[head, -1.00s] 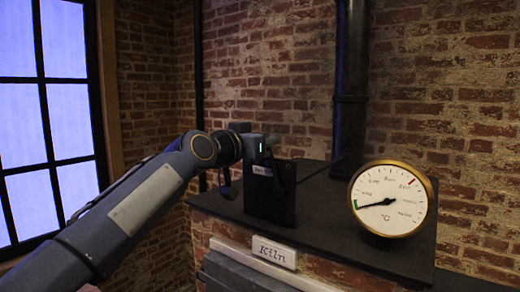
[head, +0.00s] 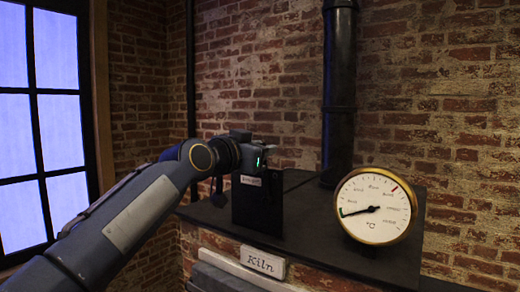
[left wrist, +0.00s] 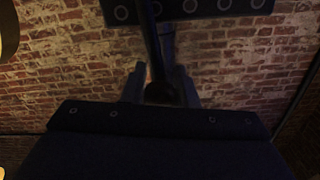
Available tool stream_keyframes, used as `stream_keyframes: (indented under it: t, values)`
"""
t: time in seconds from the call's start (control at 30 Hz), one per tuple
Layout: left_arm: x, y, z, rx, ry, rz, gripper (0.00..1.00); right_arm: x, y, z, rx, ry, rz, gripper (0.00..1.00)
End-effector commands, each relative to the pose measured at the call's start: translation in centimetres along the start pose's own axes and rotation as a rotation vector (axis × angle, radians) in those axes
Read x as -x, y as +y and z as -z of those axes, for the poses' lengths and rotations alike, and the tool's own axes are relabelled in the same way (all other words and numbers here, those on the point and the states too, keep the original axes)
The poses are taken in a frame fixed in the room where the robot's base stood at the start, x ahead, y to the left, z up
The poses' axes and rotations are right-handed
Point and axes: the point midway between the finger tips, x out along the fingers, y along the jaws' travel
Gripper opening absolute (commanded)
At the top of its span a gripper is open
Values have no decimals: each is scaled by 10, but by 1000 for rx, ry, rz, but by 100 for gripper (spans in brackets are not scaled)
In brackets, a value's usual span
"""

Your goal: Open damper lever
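In the head view a black upright box (head: 258,205) with a small label stands on the kiln top (head: 330,235). My left gripper (head: 262,150) is at the upper part of this box, and its fingers are hard to make out there. In the left wrist view a dark rod, which looks like the damper lever (left wrist: 155,45), comes down from the top and ends in a dark round knob. The two fingers of the left gripper (left wrist: 160,90) are on either side of the knob. Contact with it is too dark to tell. My right gripper is not in view.
A round brass-rimmed gauge (head: 376,207) stands right of the box, its needle pointing left near the green mark. A black pipe (head: 338,90) rises behind. A "Kiln" sign (head: 263,263) is on the front. A window (head: 55,120) is at the left. Brick wall lies behind.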

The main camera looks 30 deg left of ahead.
Motion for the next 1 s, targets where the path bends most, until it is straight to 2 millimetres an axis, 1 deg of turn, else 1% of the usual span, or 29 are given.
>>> stream_keyframes:
  t: [0.03,0.17,0.47,0.57,0.83,1.0]
  values:
    - [-1,2,-1,-2,-4,-5,31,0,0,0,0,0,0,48]
    - [0,2,-1,-2,-3,-4,48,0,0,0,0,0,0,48]
    - [2,1,-1,-1,-1,-2,48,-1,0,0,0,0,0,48]
    - [11,1,-2,-1,0,-1,48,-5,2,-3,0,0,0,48]
    - [57,1,-3,-1,1,-1,48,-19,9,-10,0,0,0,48]
    - [74,1,-2,-1,-1,-3,48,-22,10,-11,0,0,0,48]
